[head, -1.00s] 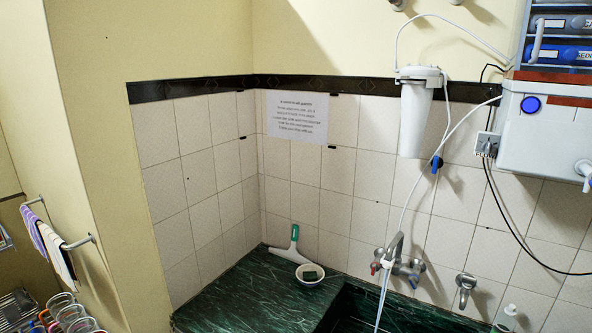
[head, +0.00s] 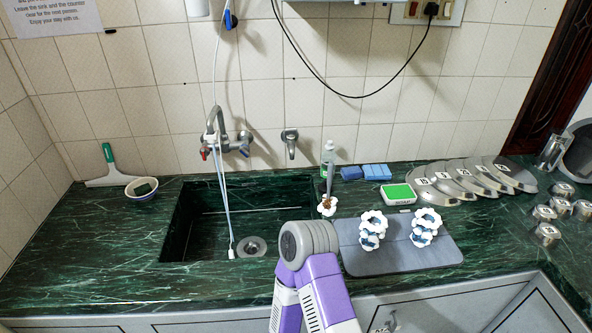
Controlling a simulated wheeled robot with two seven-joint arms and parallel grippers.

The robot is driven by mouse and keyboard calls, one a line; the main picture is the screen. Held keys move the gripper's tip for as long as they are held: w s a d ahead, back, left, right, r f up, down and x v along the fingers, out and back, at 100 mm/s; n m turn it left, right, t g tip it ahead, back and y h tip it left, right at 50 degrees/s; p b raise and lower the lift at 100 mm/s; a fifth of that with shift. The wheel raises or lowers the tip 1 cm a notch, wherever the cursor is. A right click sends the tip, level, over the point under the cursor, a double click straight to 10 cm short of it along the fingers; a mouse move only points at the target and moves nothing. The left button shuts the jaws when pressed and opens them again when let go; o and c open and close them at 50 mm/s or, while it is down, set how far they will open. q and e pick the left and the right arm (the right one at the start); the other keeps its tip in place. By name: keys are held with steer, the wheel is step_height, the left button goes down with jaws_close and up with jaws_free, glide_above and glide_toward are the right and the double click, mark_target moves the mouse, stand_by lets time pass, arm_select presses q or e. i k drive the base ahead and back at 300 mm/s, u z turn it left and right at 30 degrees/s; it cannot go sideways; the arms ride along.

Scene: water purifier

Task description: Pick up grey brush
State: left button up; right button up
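A grey brush (head: 329,178) stands upright on the counter by the back right corner of the sink. Its grey handle points up, and its lower end is a small white and brown head. It is just in front of a clear bottle with a green lower part (head: 325,150), which it partly overlaps. A purple, white and grey link of my own arm rises at the bottom centre, in front of the sink's right side. Neither gripper can be seen.
The green marble counter (head: 100,235) holds a sink (head: 205,222) with a tap (head: 217,128). Right of the brush are blue sponges (head: 376,171), a green-topped box (head: 398,194), metal discs (head: 435,185), and a grey mat (head: 395,255) with two white-and-blue scalloped objects (head: 425,227).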

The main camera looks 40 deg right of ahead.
mark_target(328, 206)
steer(key=z, duration=1.5)
steer(key=k, duration=0.35)
steer(key=z, duration=0.05)
steer(key=i, duration=0.35)
